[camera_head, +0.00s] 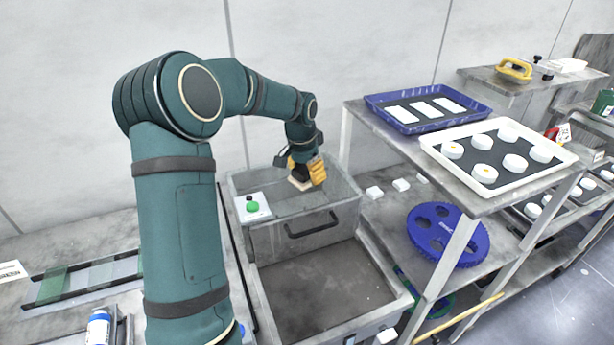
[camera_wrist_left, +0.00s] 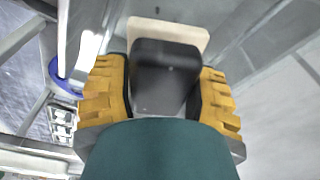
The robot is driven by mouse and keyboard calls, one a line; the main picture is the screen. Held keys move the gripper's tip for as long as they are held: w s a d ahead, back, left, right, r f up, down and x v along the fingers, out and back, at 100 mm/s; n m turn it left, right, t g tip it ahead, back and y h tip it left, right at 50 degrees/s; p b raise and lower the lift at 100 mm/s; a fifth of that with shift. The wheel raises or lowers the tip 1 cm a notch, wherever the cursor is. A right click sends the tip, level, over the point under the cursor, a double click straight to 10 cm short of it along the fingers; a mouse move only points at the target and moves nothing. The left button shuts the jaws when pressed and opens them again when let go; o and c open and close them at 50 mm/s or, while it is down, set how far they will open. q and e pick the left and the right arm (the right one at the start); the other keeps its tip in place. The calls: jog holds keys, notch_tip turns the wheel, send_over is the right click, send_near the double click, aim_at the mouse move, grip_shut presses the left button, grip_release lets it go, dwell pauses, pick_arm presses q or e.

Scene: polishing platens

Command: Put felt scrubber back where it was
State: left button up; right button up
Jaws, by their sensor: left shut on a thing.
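The felt scrubber (camera_head: 299,183) has a dark handle and a cream felt pad. My left gripper (camera_head: 306,172), with yellow fingers, is shut on its handle and holds it over the clear-walled grey bin, pad downward. In the left wrist view the dark handle (camera_wrist_left: 162,78) sits between the two yellow fingers (camera_wrist_left: 160,95), and the cream pad (camera_wrist_left: 168,33) shows beyond it. I cannot tell whether the pad touches anything below. My right gripper is not in view.
The bin (camera_head: 300,240) has a green button box (camera_head: 252,207) at its left rim. A metal shelf (camera_head: 375,135) stands close on the right, with a blue tray (camera_head: 400,118), a white tray of round pucks (camera_head: 460,180) and a blue disc (camera_head: 447,235). A wall is behind.

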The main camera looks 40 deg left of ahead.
aim_at(302, 170)
pick_arm(q)
jog(key=shift+f, duration=0.55)
jog(key=shift+f, duration=0.15)
jog(key=o, duration=1.2)
jog(key=r, duration=0.4)
jog(key=s+r, duration=0.1)
jog(key=r, duration=0.3)
jog(key=r+p, duration=0.1)
jog(key=r, duration=0.3)
jog(key=shift+s+a+r, duration=0.1)
jog(key=shift+s, duration=0.3)
